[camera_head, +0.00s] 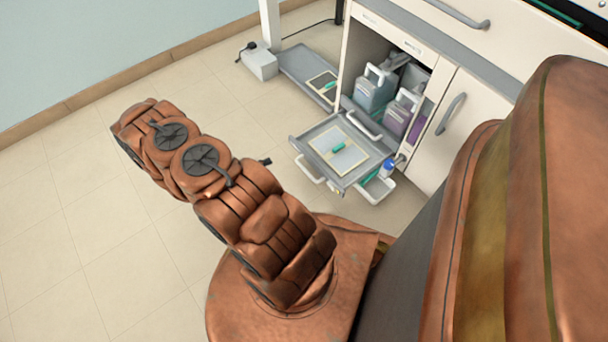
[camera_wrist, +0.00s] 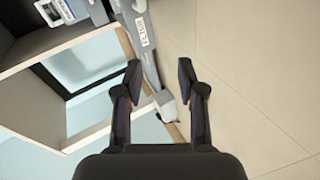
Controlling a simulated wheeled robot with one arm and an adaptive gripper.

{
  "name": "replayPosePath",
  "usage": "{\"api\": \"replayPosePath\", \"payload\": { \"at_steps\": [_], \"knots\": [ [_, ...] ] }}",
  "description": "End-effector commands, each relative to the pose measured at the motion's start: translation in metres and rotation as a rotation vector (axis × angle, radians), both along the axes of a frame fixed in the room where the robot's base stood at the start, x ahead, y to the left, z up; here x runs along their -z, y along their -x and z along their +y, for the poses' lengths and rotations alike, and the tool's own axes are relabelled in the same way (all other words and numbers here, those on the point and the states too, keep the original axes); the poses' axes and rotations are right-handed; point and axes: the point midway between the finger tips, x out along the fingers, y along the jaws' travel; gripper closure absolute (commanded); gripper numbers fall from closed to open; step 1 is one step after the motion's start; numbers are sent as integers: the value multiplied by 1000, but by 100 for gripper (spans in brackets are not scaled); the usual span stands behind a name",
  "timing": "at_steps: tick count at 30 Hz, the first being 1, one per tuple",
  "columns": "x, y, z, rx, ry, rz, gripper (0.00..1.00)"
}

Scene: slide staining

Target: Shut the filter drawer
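A grey pull-out drawer (camera_head: 352,177) stands open from the low cabinet, with a white handle at its front. A pale sheet and a small green item lie in it. A smaller white drawer (camera_head: 378,192) also sticks out just below it to the right. I cannot tell for sure which is the filter drawer. My gripper (camera_wrist: 159,82) is open and empty in the wrist view. A grey bar with a small white label (camera_wrist: 143,32) lies ahead of it, its end between the fingertips in the picture; contact cannot be told. In the head view my gripper is mostly hidden by my arm.
The cabinet (camera_head: 349,45) holds grey jugs (camera_head: 373,96) with white handles. A white bottle with a blue cap (camera_head: 387,168) is by the drawers. A grey tray (camera_head: 292,62) and a white box (camera_head: 260,65) are behind. Tiled floor at left is free.

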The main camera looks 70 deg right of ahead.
Motion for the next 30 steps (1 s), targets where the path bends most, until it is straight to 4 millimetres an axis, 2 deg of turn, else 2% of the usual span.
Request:
{"api": "replayPosePath", "payload": {
  "at_steps": [1,3,6,9,17,30],
  "knots": [
    [16,20,-2,15,29,54,61],
    [23,42,-4,32,64,121,61],
    [26,66,-6,50,106,197,61],
    [28,82,-5,62,128,249,61],
    [28,94,-11,72,145,281,61],
    [37,113,-43,72,144,278,61]
  ]
}}
